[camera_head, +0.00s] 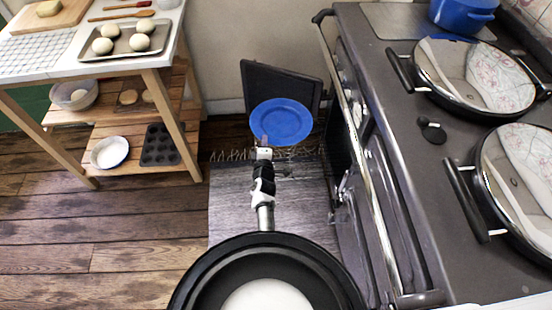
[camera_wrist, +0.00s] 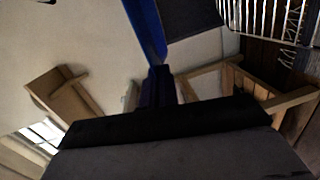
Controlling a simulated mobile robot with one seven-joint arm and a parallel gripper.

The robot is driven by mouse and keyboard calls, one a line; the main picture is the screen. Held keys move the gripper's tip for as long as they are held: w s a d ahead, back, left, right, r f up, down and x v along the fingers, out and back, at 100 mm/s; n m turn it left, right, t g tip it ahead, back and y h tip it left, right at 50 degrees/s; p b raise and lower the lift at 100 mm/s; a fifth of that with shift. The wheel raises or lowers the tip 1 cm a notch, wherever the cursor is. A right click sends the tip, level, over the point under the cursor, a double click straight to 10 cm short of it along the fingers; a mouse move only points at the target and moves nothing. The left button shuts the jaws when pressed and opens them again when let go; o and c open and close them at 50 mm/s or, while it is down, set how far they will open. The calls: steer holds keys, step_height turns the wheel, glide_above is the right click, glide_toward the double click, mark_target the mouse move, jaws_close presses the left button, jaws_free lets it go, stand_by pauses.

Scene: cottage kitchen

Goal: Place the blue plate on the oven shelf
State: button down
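The blue plate (camera_head: 283,118) is held out in front of an open dark oven door (camera_head: 258,84) in the head view. My gripper (camera_head: 262,146) is at the plate's near left edge, and the fingers appear closed on its rim. In the wrist view the plate (camera_wrist: 146,28) shows edge-on as a thin blue band running into my gripper (camera_wrist: 157,84). The range (camera_head: 385,150) stands on the right. Its oven opening faces left and its inside is hidden in the head view. Pale parallel bars (camera_wrist: 264,18) show at the wrist view's top right; I cannot tell whether they are the oven shelf.
A wooden table (camera_head: 158,75) on the left holds a tray of dough balls (camera_head: 122,38), with bowls and a muffin tin (camera_head: 161,147) below. A fringed grey rug (camera_head: 235,215) lies in front of the range. The wooden floor (camera_head: 130,225) at left is clear.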

step_height(320, 180, down, 14)
steer(key=b, duration=1.1)
steer(key=shift+r, duration=0.15)
steer(key=shift+f+b, duration=1.45)
steer(key=shift+f, duration=1.1)
steer(key=shift+f, duration=0.2)
steer(key=c, duration=2)
jaws_free()
steer(key=shift+o, duration=0.2)
